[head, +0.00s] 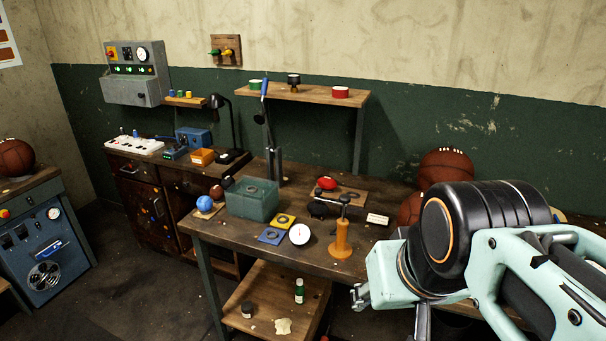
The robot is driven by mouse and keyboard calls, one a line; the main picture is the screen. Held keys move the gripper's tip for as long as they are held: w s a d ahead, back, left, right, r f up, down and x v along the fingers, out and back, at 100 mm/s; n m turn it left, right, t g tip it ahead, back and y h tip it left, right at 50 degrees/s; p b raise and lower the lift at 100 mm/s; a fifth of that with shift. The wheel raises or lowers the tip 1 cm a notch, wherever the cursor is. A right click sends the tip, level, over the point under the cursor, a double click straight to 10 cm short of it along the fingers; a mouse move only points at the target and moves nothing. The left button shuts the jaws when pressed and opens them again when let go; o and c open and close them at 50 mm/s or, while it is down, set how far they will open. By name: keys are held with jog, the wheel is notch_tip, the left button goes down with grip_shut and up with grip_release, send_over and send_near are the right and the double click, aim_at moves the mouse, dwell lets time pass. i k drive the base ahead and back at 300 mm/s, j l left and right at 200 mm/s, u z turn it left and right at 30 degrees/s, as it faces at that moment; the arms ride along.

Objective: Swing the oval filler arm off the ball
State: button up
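My gripper (390,312) is at the lower right, in front of the workbench and apart from everything on it. Its fingers are partly hidden and cut by the lower edge, so its opening is unclear. A blue-handled lever (264,92) rises steeply from a grey stand (273,165). I cannot tell which part is the oval filler arm.
A shelf (310,93) stands above the back edge.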

aim_at(318, 199)
jog(key=i+l+u, duration=0.1)
jog(key=i, duration=0.35)
jog(key=i+l+u, duration=0.15)
jog(key=i, duration=0.35)
jog(key=i+l+u, duration=0.1)
jog(key=l+u, duration=0.15)
jog(key=u, duration=0.2)
jog(key=i+l+z, duration=0.1)
jog(key=i+z, duration=0.25)
